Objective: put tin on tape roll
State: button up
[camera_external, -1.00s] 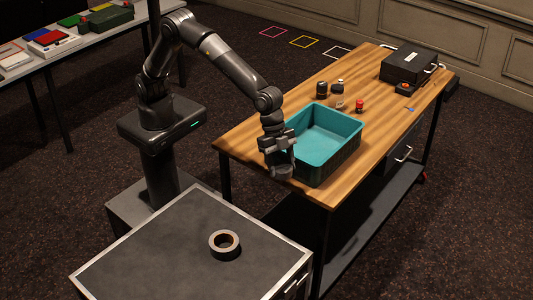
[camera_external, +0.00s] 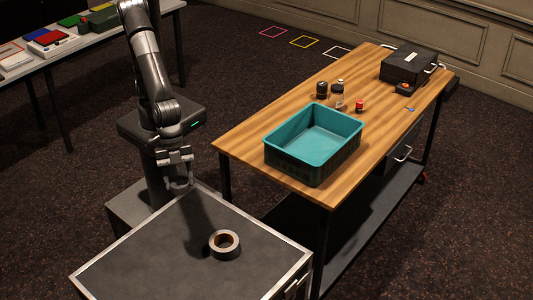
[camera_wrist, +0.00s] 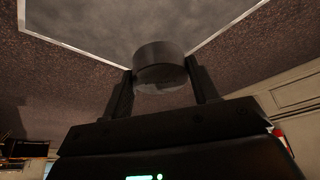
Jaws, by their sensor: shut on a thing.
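The tape roll (camera_external: 225,253), a grey ring with a brown inner core, lies flat on the dark top of the low cabinet (camera_external: 140,262). My gripper (camera_external: 178,179) is above the far left edge of that cabinet, up and to the left of the tape roll and apart from it. In the wrist view my gripper (camera_wrist: 161,82) is shut on the tin (camera_wrist: 157,55), a dark grey short cylinder between the two fingers. The tin is hard to make out in the external view. The tape roll does not show clearly in the wrist view.
A wooden workbench (camera_external: 238,146) stands to the right, with a teal bin (camera_external: 312,132), small bottles (camera_external: 337,95), a red-topped jar (camera_external: 359,106) and a black case (camera_external: 408,65). The cabinet top around the tape roll is clear.

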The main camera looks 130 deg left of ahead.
notch_tip(320, 180, down, 12)
send_over(224, 243)
jog(key=s, duration=0.1)
jog(key=f, duration=0.8)
jog(key=shift+a, duration=0.4)
jog(key=shift+f, duration=1.95)
jog(key=shift+f, duration=0.1)
jog(key=o, duration=1)
